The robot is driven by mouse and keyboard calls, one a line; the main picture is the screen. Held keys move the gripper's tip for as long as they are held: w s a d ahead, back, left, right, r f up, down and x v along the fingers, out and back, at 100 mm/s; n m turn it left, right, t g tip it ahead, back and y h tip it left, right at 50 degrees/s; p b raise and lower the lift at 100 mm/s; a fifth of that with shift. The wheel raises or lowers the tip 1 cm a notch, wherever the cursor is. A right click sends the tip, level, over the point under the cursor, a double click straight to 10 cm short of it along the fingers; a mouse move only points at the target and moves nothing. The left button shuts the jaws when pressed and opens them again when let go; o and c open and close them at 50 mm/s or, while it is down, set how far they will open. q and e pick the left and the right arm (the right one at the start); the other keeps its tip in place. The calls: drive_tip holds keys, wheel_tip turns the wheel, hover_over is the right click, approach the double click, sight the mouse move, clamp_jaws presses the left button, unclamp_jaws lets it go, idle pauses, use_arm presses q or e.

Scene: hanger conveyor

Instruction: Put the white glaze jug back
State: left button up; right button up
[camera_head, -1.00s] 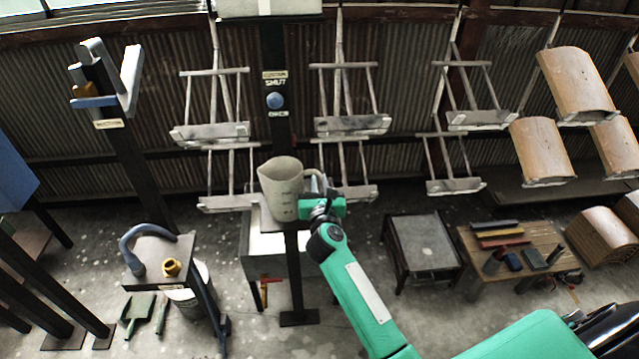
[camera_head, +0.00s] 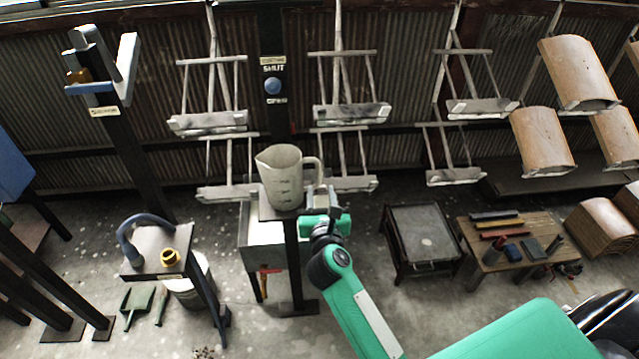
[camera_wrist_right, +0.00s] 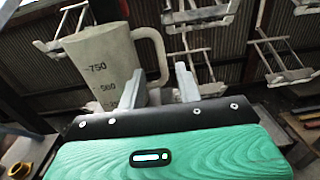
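The white glaze jug (camera_head: 281,181) is a pale grey-white measuring jug with dark marks and its handle to the right. It stands upright on the small top plate of a dark post (camera_head: 294,265). My right gripper (camera_head: 320,192) is just right of the jug, below and in front of the handle. In the right wrist view, the jug (camera_wrist_right: 103,65) is beyond the fingers (camera_wrist_right: 158,88). They are spread apart, with the lower handle seen between them; nothing is gripped. My left gripper is out of view.
A white bin (camera_head: 262,236) stands behind the post. A dark low table (camera_head: 424,243) and a wooden tool bench (camera_head: 511,243) are at right. Empty hanging racks (camera_head: 352,112) hang behind.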

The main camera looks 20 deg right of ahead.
drive_tip(key=s+a+f+n+g+y, duration=0.2)
drive_tip(key=s+f+n, duration=0.3)
drive_tip(key=f+n, duration=0.65)
drive_tip(key=s+a+f+n+g+y, duration=0.1)
drive_tip(key=s+a+f+n+y, duration=0.3)
drive_tip(key=f, duration=1.2)
drive_tip(key=s+f+n+g+y, duration=0.15)
drive_tip(key=s+f+n, duration=0.45)
drive_tip(key=f+n, duration=0.65)
drive_tip(key=s+d+f+n+g, duration=0.2)
drive_tip(key=s+f+n+g, duration=0.15)
drive_tip(key=s+f, duration=0.55)
drive_tip(key=s+d+f+n+g, duration=0.2)
drive_tip(key=s+f+n+g, duration=0.15)
drive_tip(key=s+f, duration=0.55)
drive_tip(key=s+d+f+n+g+h, duration=0.1)
drive_tip(key=s+d+f+n+g, duration=0.1)
drive_tip(key=s, duration=0.7)
drive_tip(key=s+d+f+n+g+h, duration=0.1)
drive_tip(key=s+d+f+n+g, duration=0.1)
drive_tip(key=s+n, duration=0.3)
drive_tip(key=s+d+f, duration=0.1)
drive_tip(key=s, duration=0.3)
drive_tip(key=shift+s+d+f+g, duration=0.2)
drive_tip(key=shift+s+d+g, duration=0.1)
drive_tip(key=shift+s+g, duration=0.05)
drive_tip(key=shift+a, duration=0.15)
